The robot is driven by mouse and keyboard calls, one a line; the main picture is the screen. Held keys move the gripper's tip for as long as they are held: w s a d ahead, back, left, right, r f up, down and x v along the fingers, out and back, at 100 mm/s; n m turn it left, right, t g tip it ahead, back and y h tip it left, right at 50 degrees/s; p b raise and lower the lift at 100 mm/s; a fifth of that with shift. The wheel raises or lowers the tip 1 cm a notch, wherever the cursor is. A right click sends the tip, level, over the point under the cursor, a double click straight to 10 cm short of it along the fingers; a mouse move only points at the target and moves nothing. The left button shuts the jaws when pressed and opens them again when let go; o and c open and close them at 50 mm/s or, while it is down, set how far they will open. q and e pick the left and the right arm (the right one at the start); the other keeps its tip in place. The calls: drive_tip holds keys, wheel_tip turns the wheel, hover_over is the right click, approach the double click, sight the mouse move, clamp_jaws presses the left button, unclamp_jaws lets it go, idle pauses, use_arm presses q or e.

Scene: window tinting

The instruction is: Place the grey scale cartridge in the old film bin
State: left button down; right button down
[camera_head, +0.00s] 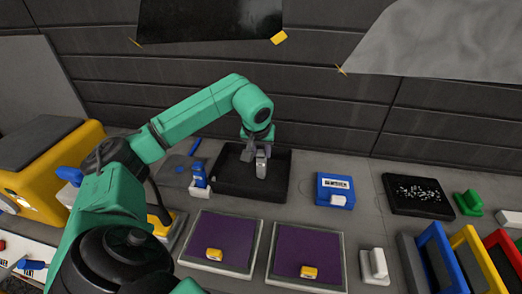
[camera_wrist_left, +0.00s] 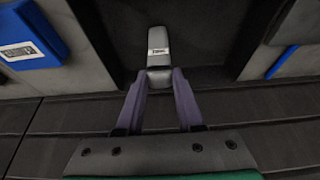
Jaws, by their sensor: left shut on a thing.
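The grey scale cartridge (camera_head: 261,167) is in my left gripper (camera_head: 257,145), at the large black open bin (camera_head: 224,188) behind the purple panels. In the left wrist view the left gripper (camera_wrist_left: 158,76) is shut on one end of the grey cartridge (camera_wrist_left: 158,48), which carries a small white label. The cartridge lies over the bin's dark floor (camera_wrist_left: 205,35); I cannot tell whether it touches it. My right gripper is not in view.
A blue box with a white label (camera_head: 335,190) stands right of the bin. A black tray with white flakes (camera_head: 418,196) is farther right. A blue and white tool (camera_head: 199,181) stands close to the bin's left side. Two purple panels (camera_head: 222,238) lie in front. A dark wall rises behind.

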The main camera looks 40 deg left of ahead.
use_arm(q)
drive_tip(key=shift+d+f, duration=0.1)
drive_tip(key=c, duration=0.5)
unclamp_jaws()
drive_tip(key=shift+c, duration=0.2)
drive_tip(key=shift+r, duration=0.25)
drive_tip(key=v, duration=1.1)
drive_tip(key=shift+r+b, duration=0.4)
drive_tip(key=shift+s, duration=0.15)
